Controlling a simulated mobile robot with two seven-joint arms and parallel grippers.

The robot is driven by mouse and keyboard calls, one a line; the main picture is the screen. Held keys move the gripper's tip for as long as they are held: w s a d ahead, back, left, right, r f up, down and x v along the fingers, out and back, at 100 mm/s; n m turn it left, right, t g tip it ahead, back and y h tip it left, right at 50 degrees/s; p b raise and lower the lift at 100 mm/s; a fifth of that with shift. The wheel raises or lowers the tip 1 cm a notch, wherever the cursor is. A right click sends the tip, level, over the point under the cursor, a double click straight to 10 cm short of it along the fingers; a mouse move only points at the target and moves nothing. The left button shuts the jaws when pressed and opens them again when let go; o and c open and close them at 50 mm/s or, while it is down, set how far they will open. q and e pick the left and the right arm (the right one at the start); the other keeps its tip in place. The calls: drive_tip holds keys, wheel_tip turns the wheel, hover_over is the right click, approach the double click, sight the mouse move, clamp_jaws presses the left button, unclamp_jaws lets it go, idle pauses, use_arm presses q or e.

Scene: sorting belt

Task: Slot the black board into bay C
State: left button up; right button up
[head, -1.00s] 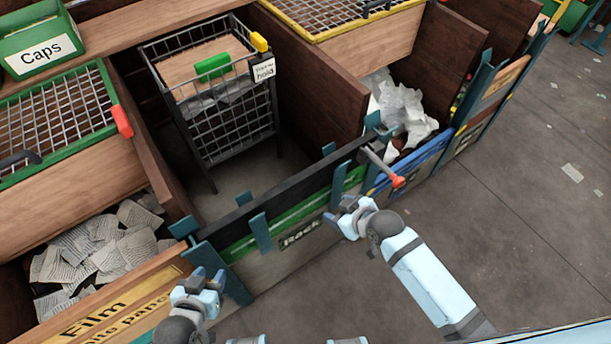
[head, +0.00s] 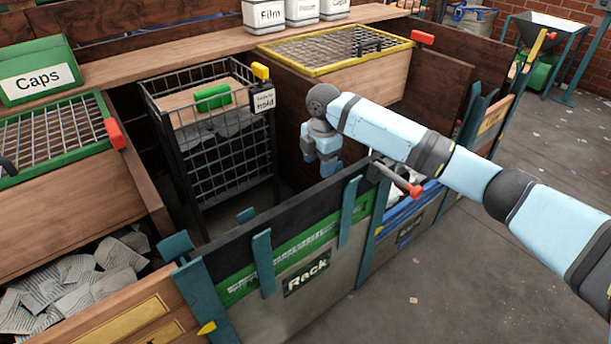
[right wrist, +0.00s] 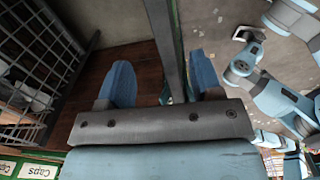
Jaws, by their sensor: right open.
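The black board (head: 290,221) lies along the top of the front wall of the bay marked Rack, held between teal posts. A green strip and a grey panel are below it. My right gripper (head: 325,172) points down, open and empty, just above the board's right part. In the right wrist view, its blue fingers (right wrist: 164,82) are spread, with a long dark board edge (right wrist: 164,30) running between them, below the palm. I cannot tell whether they touch it. My left gripper (right wrist: 250,38) shows small at the right of that view; its jaws are unclear. No bay letter is legible.
A black wire cart (head: 228,140) with a hold tag stands inside the bay. A lever with a red knob (head: 412,189) sticks out at the board's right end. Papers (head: 75,285) fill the left bay. The floor in front (head: 400,300) is open.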

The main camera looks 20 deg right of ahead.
sight(320, 195)
use_arm(q)
drive_tip(key=shift+f+t+b, duration=0.3)
drive_tip(key=shift+b, duration=0.95)
use_arm(e)
drive_tip(key=f, duration=1.2)
drive_tip(key=shift+w+d+f, duration=0.2)
drive_tip(key=shift+d+f, duration=0.05)
drive_tip(key=shift+d, duration=0.15)
